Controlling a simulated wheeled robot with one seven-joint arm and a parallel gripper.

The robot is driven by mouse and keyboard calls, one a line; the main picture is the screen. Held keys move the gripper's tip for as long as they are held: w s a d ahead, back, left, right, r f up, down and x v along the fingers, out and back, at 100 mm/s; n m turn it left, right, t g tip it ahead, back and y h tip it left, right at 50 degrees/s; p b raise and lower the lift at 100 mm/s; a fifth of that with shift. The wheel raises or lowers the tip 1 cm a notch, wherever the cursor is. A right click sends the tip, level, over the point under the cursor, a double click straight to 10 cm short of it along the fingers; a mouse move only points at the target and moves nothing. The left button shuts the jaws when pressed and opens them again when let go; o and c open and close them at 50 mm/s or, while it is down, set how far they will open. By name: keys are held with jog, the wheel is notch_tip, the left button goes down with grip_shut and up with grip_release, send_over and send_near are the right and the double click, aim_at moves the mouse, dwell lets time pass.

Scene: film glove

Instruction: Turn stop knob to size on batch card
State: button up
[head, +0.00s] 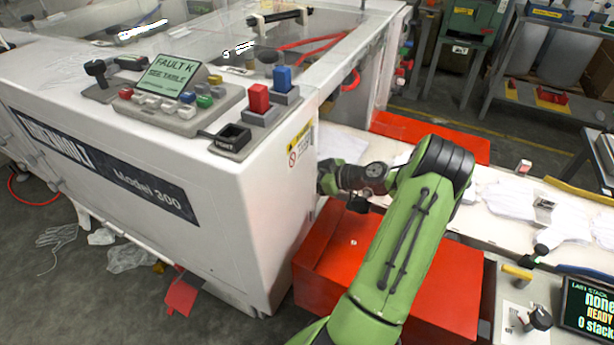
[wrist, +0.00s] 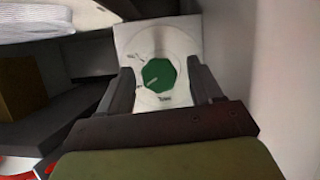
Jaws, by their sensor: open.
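A green, many-sided knob (wrist: 158,75) sits on a white dial plate (wrist: 140,37) in the wrist view. The plate has a curved scale and a small label below the knob, too blurred to read. My gripper (wrist: 160,72) is open, with one dark finger to each side of the knob as seen; I cannot tell whether either touches it. In the head view my gripper (head: 324,178) is at the right side of the white machine (head: 215,180), and the knob is hidden there. I cannot make out a batch card in either view.
A control panel (head: 180,118) with a "FAULT K" screen (head: 167,76) tops the machine. A red box (head: 335,250) stands below my arm. White gloves (head: 505,195) lie on the belt at right. A black knob (head: 540,318) and a screen (head: 588,308) are at lower right.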

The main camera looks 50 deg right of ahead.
jog(key=c, duration=1.1)
jog(key=shift+o, duration=0.2)
jog(key=shift+m+y, duration=0.3)
jog(key=m+y, duration=0.1)
jog(key=m, duration=0.1)
jog(key=m+y+p, duration=0.1)
jog(key=m+y, duration=0.1)
jog(key=m, duration=0.1)
jog(key=m+y+p, duration=0.1)
jog(key=m+y, duration=0.1)
jog(key=shift+d+f+m+g, duration=0.15)
jog(key=shift+d+m+g, duration=0.15)
jog(key=shift+d, duration=0.05)
jog(key=o, duration=1.1)
jog(key=shift+w, duration=0.1)
jog(key=shift+c, duration=0.2)
